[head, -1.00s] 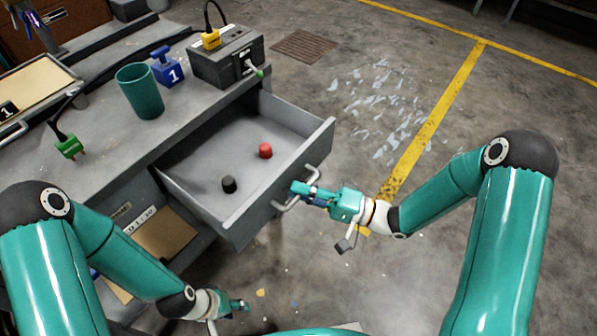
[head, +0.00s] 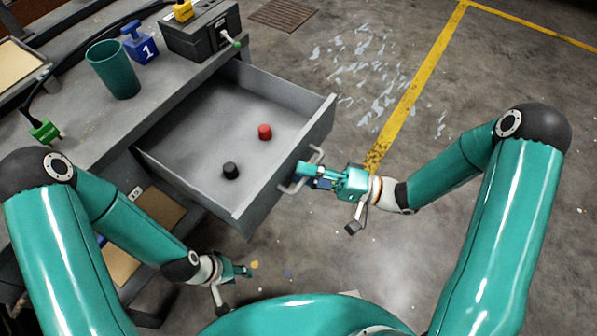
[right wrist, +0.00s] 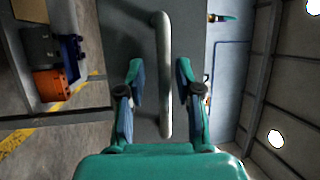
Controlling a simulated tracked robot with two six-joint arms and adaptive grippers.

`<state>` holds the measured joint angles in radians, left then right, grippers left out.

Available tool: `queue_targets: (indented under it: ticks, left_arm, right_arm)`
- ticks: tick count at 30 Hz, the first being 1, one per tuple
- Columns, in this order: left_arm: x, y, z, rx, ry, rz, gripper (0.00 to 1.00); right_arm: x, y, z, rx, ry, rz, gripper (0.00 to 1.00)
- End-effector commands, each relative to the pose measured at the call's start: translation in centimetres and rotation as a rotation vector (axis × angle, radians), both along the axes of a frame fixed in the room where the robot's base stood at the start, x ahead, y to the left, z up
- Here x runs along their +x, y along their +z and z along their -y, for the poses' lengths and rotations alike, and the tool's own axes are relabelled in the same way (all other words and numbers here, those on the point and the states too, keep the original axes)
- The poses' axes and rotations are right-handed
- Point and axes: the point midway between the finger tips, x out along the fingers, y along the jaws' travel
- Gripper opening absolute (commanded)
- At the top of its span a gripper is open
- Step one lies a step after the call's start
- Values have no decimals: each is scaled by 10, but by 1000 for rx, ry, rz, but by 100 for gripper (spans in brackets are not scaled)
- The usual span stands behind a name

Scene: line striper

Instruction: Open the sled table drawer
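The grey sled table drawer (head: 192,150) stands pulled well out of the grey table (head: 88,112). It holds a black knob-like piece (head: 231,171) and a red one (head: 265,132). Its pale bar handle (head: 289,187) is on the front panel. My right gripper (head: 310,170) is at this handle. In the right wrist view its open fingers (right wrist: 160,82) stand either side of the handle bar (right wrist: 163,60), with small gaps visible. My left gripper (head: 246,270) hangs low beside the table, away from the drawer; its finger gap is not clear.
On the tabletop stand a teal cup (head: 112,70), a blue block marked 1 (head: 140,45), a dark box (head: 200,32) with a yellow plug, and a green plug (head: 45,131). An open shelf (head: 160,206) is below. The floor to the right is clear, with a yellow line (head: 418,85).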

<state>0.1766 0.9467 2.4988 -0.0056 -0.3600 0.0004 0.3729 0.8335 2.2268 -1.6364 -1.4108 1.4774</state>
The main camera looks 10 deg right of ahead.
Motion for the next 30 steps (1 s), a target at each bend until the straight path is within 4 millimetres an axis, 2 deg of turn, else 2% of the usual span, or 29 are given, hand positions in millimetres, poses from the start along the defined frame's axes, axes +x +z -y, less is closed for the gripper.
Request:
queue_targets:
  ticks: [8, 13, 17, 25, 30]
  left_arm:
    - [0, 1, 0, 0, 0, 0, 40]
    - [0, 1, 0, 0, 0, 0, 40]
    - [0, 1, 0, 0, 0, 0, 40]
    - [0, 1, 0, 0, 0, 0, 40]
    - [0, 1, 0, 0, 0, 0, 40]
  right_arm:
    - [1, 2, 1, 2, -2, 4, 37]
    - [-1, 0, 11, 2, -5, 4, 37]
    - [-7, -4, 30, 2, -9, 3, 37]
    - [-24, -14, 80, 1, -7, 2, 37]
    - [-32, -18, 103, 1, -3, 3, 37]
